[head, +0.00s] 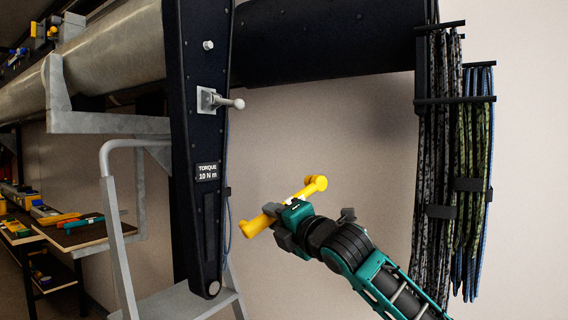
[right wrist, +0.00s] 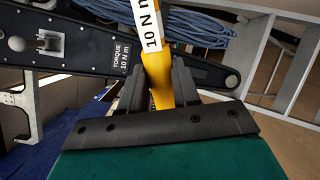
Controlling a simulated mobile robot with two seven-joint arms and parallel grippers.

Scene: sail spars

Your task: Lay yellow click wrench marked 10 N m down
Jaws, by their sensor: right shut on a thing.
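The yellow click wrench (head: 316,184) is in the air in the head view, in front of the bare wall. My right gripper (head: 284,214) is shut around it, and yellow parts stick out on both sides of the jaws. In the right wrist view the wrench (right wrist: 160,88) stands between the two dark fingers (right wrist: 159,92). Its white label, reading 10 N m, shows just beyond them. The far end of the wrench is cut off by the top of that view. My left gripper is not in view.
A dark spar arm (head: 197,130) with a TORQUE 10 N m plate hangs left of my gripper. A grey step ladder (head: 113,220) stands beside it. Rope coils (head: 440,150) hang at right. A wooden-topped bench (head: 97,234) at left bears orange and teal tools.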

